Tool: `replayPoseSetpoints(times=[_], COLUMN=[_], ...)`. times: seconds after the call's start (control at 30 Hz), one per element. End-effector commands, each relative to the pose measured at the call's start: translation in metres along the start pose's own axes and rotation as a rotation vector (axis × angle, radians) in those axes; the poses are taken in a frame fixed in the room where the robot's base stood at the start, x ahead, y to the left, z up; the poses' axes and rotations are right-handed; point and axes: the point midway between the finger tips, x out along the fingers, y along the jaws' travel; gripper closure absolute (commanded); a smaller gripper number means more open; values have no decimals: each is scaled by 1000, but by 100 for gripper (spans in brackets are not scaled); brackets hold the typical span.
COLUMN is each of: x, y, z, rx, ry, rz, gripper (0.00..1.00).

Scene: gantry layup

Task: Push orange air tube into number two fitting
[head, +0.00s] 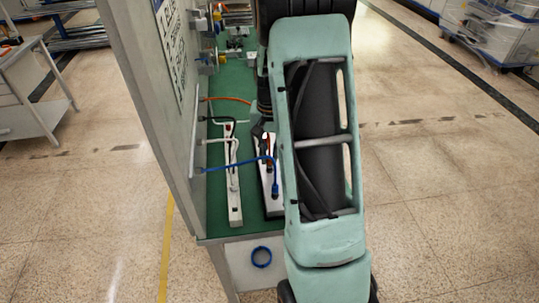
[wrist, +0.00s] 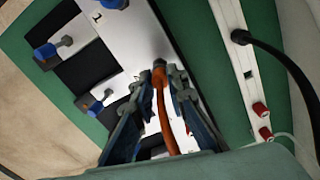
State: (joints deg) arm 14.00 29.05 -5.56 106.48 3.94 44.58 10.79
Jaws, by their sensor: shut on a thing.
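In the wrist view the orange air tube (wrist: 160,105) runs up between the two fingers of my gripper (wrist: 158,92), which is shut on it. Its tip lies just beyond the fingertips, over a white fitting block (wrist: 135,35) with dark sections. Blue-collared fittings (wrist: 96,104) stick out on the block's left side, and a "1" is printed near the top. No "2" is readable, and I cannot tell whether the tip touches a fitting. In the head view my arm hides most of the block (head: 267,198); the orange tube (head: 232,99) shows leaving the wall panel.
A white strip (head: 235,205) with a black cable and red parts lies left of the block on the green bench (head: 219,190). A blue tube (head: 237,163) crosses from the panel to the block. Pneumatic parts (head: 232,45) stand at the far end. A blue ring (head: 261,257) hangs on the bench front.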

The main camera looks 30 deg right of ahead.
Motion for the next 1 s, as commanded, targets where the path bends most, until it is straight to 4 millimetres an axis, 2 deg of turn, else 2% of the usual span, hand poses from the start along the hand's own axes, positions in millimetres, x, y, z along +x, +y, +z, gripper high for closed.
replayPoseSetpoints(times=[0.33,0.37,0.53,0.83,1.0], x=[10,9,8,6,-14], y=[0,0,0,0,0], z=[1,1,1,0,-1], rx=[0,0,0,0,0], ry=[-2,-2,-2,0,4], rz=[0,0,0,0,-1], gripper=[100,83,66,66,66])
